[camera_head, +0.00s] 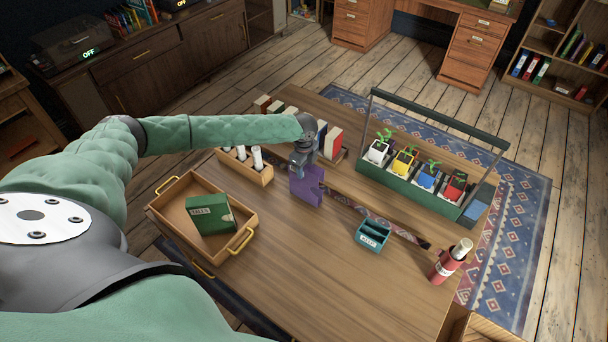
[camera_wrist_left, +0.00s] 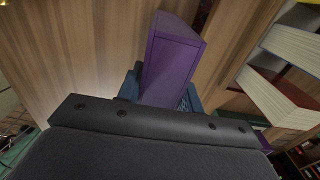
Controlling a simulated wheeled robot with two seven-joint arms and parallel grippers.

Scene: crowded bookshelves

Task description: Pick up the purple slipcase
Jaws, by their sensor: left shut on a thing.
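The purple slipcase (camera_head: 306,187) is upright above the wooden table, below my left gripper (camera_head: 303,163). My left gripper is shut on its upper part. In the left wrist view the purple slipcase (camera_wrist_left: 172,62) stands out between the blue fingers of my left gripper (camera_wrist_left: 160,92). I cannot tell for sure whether its lower edge touches the table. The dark gripper body hides part of it in the wrist view. My right gripper is not in view.
A wooden tray (camera_head: 167,225) with a green box (camera_head: 211,214) stands at left. A green carrier (camera_head: 398,183) with several plant pots stands at back right. A small teal box (camera_head: 371,235) and a red bottle (camera_head: 448,262) stand at right. Books (camera_head: 332,141) stand just behind the slipcase. The table's front is clear.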

